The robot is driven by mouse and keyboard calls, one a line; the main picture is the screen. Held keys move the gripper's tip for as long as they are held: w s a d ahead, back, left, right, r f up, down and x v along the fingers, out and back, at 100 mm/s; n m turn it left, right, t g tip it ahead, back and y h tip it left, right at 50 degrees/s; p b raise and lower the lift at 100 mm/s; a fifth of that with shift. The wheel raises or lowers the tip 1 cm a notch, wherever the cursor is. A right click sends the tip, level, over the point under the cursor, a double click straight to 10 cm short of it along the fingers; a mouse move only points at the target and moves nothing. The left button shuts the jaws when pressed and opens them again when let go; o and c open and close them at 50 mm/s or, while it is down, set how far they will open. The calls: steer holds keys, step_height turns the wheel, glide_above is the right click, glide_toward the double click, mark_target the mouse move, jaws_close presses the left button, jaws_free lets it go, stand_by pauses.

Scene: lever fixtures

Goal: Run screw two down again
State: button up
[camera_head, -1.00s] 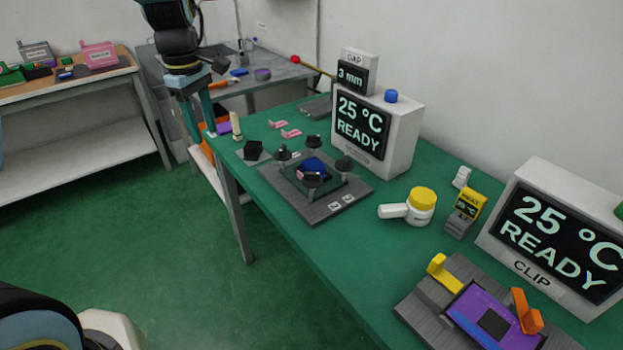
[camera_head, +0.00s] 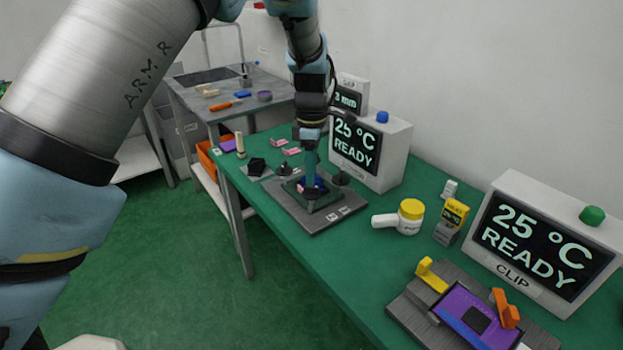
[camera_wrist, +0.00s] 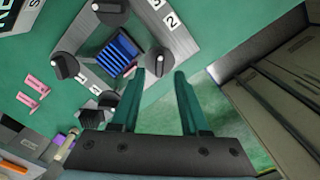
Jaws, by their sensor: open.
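The screw fixture is a grey plate (camera_head: 325,221) with several dark screw knobs around a blue finned block (camera_head: 312,181). In the wrist view the block (camera_wrist: 120,53) sits amid the knobs, and number tags 1, 2 and 3 show on the plate (camera_wrist: 178,40). My gripper (camera_wrist: 160,74) is open and empty, its teal fingers pointing at the front knob (camera_wrist: 158,60). That knob is nearest tag 2 and shows just beyond and between the fingertips; I cannot tell whether they touch it. In the head view my gripper hangs over the fixture and hides part of it.
A READY display (camera_head: 385,166) stands close behind the fixture.

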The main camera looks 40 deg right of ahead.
steer(key=shift+f+p, duration=0.4)
steer(key=shift+f, duration=1.6)
steer(key=shift+c, duration=0.2)
jaws_close()
